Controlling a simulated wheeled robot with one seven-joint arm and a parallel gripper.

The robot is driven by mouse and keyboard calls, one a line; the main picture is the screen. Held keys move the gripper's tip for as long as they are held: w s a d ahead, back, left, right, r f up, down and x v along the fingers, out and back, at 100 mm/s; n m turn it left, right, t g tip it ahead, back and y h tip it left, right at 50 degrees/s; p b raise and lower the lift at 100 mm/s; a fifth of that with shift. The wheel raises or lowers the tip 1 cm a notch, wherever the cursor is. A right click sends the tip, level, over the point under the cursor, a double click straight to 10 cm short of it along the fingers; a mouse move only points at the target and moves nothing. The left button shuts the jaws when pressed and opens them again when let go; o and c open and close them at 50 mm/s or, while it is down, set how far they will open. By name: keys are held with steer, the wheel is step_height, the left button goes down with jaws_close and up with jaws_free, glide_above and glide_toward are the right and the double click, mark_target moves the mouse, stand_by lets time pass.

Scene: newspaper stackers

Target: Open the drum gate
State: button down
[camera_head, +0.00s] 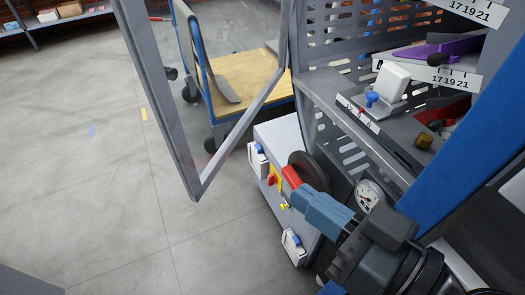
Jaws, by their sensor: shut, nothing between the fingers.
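A grey-framed gate with a clear panel (161,101), which looks like the drum gate, stands swung out to the left from the machine housing. Its lower corner hangs over open floor, and the machine's front beside it is exposed. My gripper (289,177) comes in from the lower right. Its blue-grey fingers with red tips are shut and empty. In the picture the tips lie below and right of the gate, apart from it, in front of a dark round wheel (305,163). Whether they touch the wheel cannot be told.
A pale cabinet (279,134) with a red-and-yellow switch (273,181) stands close left of my gripper. A gauge (369,195) and a blue panel (463,135) are at the right. A blue cart (246,83) shows behind the gate. The floor at left is clear.

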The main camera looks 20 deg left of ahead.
mark_target(176, 144)
steer(key=a+r+n+g, duration=0.2)
steer(key=a, duration=0.2)
steer(key=s+a+r+n+g+y, duration=0.1)
steer(key=a+r+n+g, duration=0.1)
steer(key=a, duration=0.3)
steer(key=s+a+r+n+g+y, duration=0.1)
steer(key=a+r+n+g, duration=0.1)
steer(key=a, duration=0.3)
steer(key=shift+s+n, duration=0.1)
steer(key=shift+n, duration=0.4)
steer(key=shift+a, duration=0.35)
steer(key=shift+a, duration=0.15)
